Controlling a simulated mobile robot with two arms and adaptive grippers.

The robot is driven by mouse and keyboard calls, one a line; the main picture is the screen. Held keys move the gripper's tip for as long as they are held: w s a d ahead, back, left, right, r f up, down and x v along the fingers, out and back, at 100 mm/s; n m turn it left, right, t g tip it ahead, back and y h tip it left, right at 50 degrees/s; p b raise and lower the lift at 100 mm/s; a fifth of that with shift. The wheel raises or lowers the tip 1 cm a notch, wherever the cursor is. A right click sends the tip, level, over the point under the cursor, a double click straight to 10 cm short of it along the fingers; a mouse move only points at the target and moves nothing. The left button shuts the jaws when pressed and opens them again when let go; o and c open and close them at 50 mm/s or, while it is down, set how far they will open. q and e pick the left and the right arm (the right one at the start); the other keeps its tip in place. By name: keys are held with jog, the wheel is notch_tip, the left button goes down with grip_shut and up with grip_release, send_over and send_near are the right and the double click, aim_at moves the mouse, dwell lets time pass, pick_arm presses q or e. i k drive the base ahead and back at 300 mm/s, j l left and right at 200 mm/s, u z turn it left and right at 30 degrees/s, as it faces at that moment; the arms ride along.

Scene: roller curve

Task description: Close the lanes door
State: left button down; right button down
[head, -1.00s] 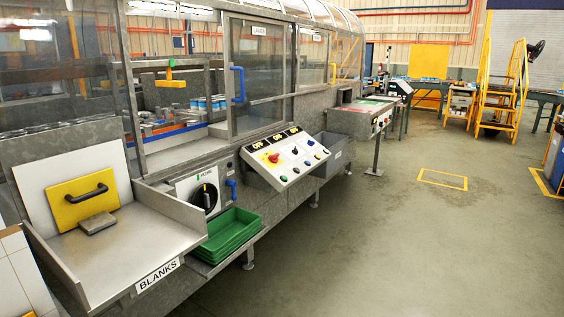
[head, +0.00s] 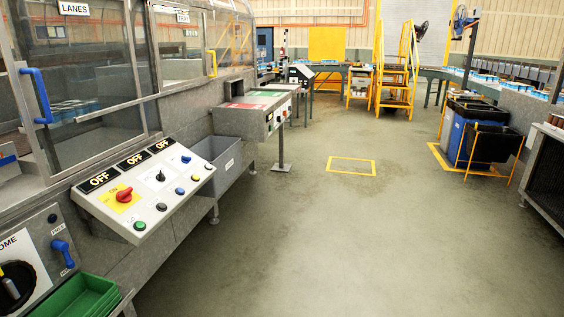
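The lanes door (head: 100,125) is a clear panel in a grey metal frame at the left of the head view. A white LANES sign (head: 74,8) is above it. Its blue handle (head: 38,96) is upright on the door's left edge. The space left of the handle edge looks open, with part of the machine's inside showing, but the picture edge cuts it off. Neither of my grippers is in view.
A sloped control panel (head: 150,190) juts out below the door, with a green tray (head: 80,298) at lower left. A grey bin (head: 217,160) and a side table (head: 245,118) stand beyond. The floor (head: 300,240) is clear in the middle.

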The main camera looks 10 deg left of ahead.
aim_at(19, 72)
jog(key=i+u, duration=0.1)
jog(key=i, duration=0.45)
jog(key=i+l, duration=0.1)
jog(key=i, duration=0.5)
jog(key=i+l+u, duration=0.15)
jog(key=i, duration=0.4)
